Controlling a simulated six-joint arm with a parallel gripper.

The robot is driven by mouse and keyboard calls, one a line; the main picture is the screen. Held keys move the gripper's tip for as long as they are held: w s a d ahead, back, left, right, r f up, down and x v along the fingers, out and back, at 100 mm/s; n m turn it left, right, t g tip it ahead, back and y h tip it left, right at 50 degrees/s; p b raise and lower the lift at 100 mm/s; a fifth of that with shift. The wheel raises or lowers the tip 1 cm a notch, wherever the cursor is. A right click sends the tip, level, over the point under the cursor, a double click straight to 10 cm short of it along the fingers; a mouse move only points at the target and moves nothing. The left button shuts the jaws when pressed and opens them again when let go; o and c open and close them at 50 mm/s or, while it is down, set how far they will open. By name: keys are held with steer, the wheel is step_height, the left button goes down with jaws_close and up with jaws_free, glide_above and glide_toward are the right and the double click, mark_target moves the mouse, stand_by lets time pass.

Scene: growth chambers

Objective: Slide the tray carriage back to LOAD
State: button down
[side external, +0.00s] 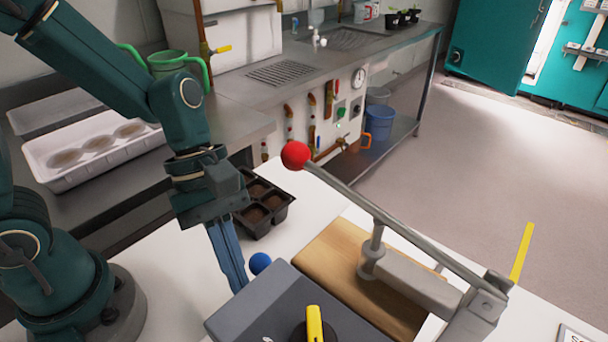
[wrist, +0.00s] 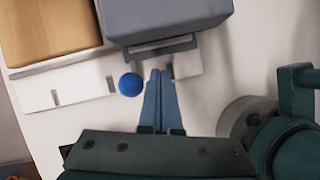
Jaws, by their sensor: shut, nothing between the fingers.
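A blue ball knob (side external: 260,263) sits beside the dark grey box (side external: 262,302) on the white bench. It also shows in the wrist view (wrist: 131,85), at the end of a white strip (wrist: 70,97) with dark slots. I cannot clearly make out the tray carriage or a LOAD mark; the grey box hides part of this area in the side view. My gripper (side external: 240,288) points down with its blue fingers together and empty. In the wrist view my fingertips (wrist: 160,72) are just right of the knob, with a small gap, close to the box edge.
A lever with a red ball (side external: 296,155) slants over a wooden block (side external: 335,262). A yellow handle (side external: 315,325) is on top of the box. A black pot tray (side external: 268,208) stands behind my gripper. A white tray (side external: 88,157) is at the left. Bare bench lies left of my fingers.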

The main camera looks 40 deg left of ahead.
step_height(320, 180, up, 9)
steer(key=s, duration=0.1)
stand_by(0.7)
steer(key=shift+s, duration=0.1)
